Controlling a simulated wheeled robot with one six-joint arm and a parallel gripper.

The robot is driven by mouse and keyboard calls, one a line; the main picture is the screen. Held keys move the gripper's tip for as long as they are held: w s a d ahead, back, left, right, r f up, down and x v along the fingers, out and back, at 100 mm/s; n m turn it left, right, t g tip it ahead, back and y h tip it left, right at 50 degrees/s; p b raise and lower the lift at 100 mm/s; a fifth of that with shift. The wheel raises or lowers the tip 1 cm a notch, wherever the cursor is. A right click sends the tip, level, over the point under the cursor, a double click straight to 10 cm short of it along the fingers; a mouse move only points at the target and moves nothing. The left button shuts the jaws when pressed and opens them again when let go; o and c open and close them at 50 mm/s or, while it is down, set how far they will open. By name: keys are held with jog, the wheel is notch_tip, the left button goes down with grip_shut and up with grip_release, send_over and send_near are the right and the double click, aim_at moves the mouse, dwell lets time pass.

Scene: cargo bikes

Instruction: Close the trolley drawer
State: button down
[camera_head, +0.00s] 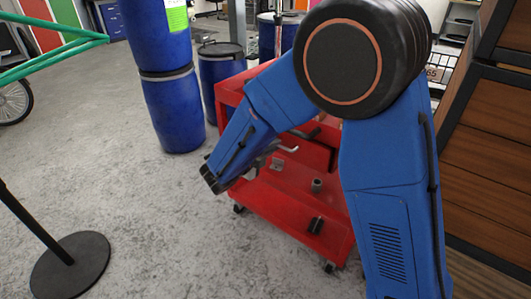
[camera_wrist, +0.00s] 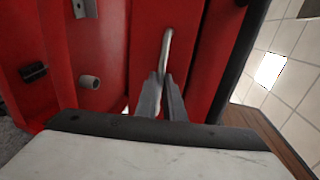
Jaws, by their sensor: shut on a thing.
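The red trolley (camera_head: 277,205) stands in the middle of the head view, partly hidden behind my blue arm. Its red drawer (camera_head: 313,153) shows beside my arm, with a silver bar handle (camera_head: 289,149). How far the drawer stands out is hard to tell. In the wrist view the drawer front (camera_wrist: 148,35) fills the middle, and the handle (camera_wrist: 167,45) runs down to my fingertips. My gripper (camera_wrist: 163,78) is shut on the handle, with its two grey fingers close together. In the head view my arm mostly hides the gripper.
Blue barrels (camera_head: 175,110) stand behind at the left. A wooden crate (camera_head: 490,165) is close on the right. A round black stand base (camera_head: 70,265) is at the lower left, with open floor between.

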jog(key=shift+w+d, duration=0.4)
jog(key=shift+w, duration=0.2)
jog(key=c, duration=1.9)
grip_release()
jog(key=shift+d, duration=0.1)
jog(key=v, duration=1.7)
jog(key=shift+s, duration=0.15)
